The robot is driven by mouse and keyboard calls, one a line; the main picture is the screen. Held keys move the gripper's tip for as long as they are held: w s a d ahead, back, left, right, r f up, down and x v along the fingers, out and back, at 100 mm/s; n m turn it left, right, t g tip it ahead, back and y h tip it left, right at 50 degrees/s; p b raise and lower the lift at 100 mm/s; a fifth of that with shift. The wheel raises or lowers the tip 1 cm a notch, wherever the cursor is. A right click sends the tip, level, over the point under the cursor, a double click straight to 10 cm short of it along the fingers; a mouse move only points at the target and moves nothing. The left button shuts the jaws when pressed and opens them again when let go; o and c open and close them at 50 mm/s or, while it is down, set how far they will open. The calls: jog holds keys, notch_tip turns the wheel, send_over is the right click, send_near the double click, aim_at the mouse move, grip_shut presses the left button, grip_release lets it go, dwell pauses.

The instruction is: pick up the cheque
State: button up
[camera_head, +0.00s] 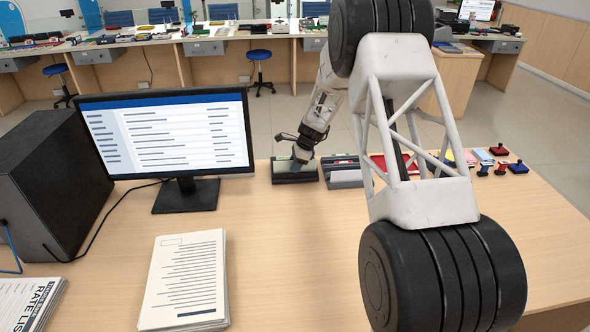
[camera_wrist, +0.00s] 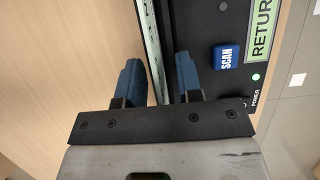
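My gripper (camera_head: 301,156) points down at a black device (camera_head: 296,179) on the counter, right of the monitor. In the wrist view my gripper (camera_wrist: 160,82) has its two blue fingers apart, one on each side of a thin pale strip (camera_wrist: 153,45) along the device's edge. I cannot tell whether this strip is the cheque seen edge-on or part of the device. The device has a blue SCAN button (camera_wrist: 226,56) and a green RETURN label (camera_wrist: 262,30). A greenish panel (camera_head: 283,166) shows beside the fingers in the head view; I cannot tell if it is the cheque.
A grey tray (camera_head: 346,179) stands right of the device. Several stamps (camera_head: 500,169) and a red tray (camera_head: 380,163) lie farther right. The monitor (camera_head: 165,135) and a paper stack (camera_head: 185,280) are at left. The counter's front middle is clear.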

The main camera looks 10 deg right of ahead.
dwell(0.3)
grip_shut()
jog(key=shift+r, duration=0.1)
jog(key=shift+r, duration=0.7)
notch_tip(320, 180, up, 2)
jog(key=shift+r, duration=0.1)
jog(key=s+d+r, duration=0.1)
jog(key=s, duration=1.5)
jog(key=shift+d+r, duration=0.15)
jog(key=shift+d, duration=0.05)
jog(key=shift+w, duration=0.15)
